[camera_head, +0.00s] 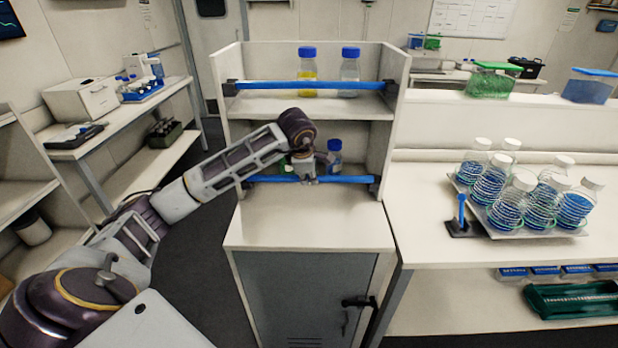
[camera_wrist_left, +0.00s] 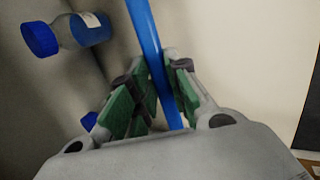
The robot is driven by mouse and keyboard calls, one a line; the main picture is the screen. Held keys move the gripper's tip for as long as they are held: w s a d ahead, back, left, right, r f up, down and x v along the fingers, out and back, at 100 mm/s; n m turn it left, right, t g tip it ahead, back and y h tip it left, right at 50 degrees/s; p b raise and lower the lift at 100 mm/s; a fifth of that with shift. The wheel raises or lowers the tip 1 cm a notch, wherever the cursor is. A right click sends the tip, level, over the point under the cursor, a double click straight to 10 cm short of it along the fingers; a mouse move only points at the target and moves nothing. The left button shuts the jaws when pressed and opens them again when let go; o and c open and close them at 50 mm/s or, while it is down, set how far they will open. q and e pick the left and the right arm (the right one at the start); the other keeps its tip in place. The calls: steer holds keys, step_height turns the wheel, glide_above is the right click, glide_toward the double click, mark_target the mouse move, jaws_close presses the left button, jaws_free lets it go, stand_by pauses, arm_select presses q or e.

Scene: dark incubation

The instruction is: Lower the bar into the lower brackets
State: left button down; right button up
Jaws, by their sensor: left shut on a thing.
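A lower blue bar (camera_head: 342,179) runs level across the front of the lower shelf opening. Its ends are at the dark lower brackets, the right one (camera_head: 374,187) and the left one (camera_head: 244,184); I cannot tell whether it is fully seated. My left gripper (camera_head: 304,177) is shut on this bar near its middle. In the left wrist view the bar (camera_wrist_left: 147,40) passes between the green-padded fingers (camera_wrist_left: 153,95). An upper blue bar (camera_head: 310,85) lies across the upper shelf. My right gripper is not in view.
Blue-capped bottles stand on the upper shelf, one yellow (camera_head: 307,66) and one clear (camera_head: 349,70). Another blue-capped bottle (camera_head: 334,158) stands behind the lower bar. The cabinet top (camera_head: 310,225) in front is clear. A tray (camera_head: 505,234) of several bottles is on the right bench.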

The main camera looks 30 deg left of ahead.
arm_select(q)
steer(key=shift+w+a, duration=0.25)
steer(key=shift+w, duration=0.25)
steer(key=shift+w+a, duration=0.25)
steer(key=shift+w, duration=0.2)
steer(key=f, duration=0.1)
steer(key=w+a+f+b, duration=0.1)
steer(key=w+f, duration=0.1)
steer(key=shift+w+a+f+b, duration=0.15)
steer(key=shift+a+f+b, duration=0.05)
steer(key=shift+a+b, duration=0.1)
steer(key=shift+f, duration=0.15)
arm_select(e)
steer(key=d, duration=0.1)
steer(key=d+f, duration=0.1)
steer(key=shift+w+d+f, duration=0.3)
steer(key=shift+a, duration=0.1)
arm_select(q)
steer(key=c, duration=1.3)
jaws_free()
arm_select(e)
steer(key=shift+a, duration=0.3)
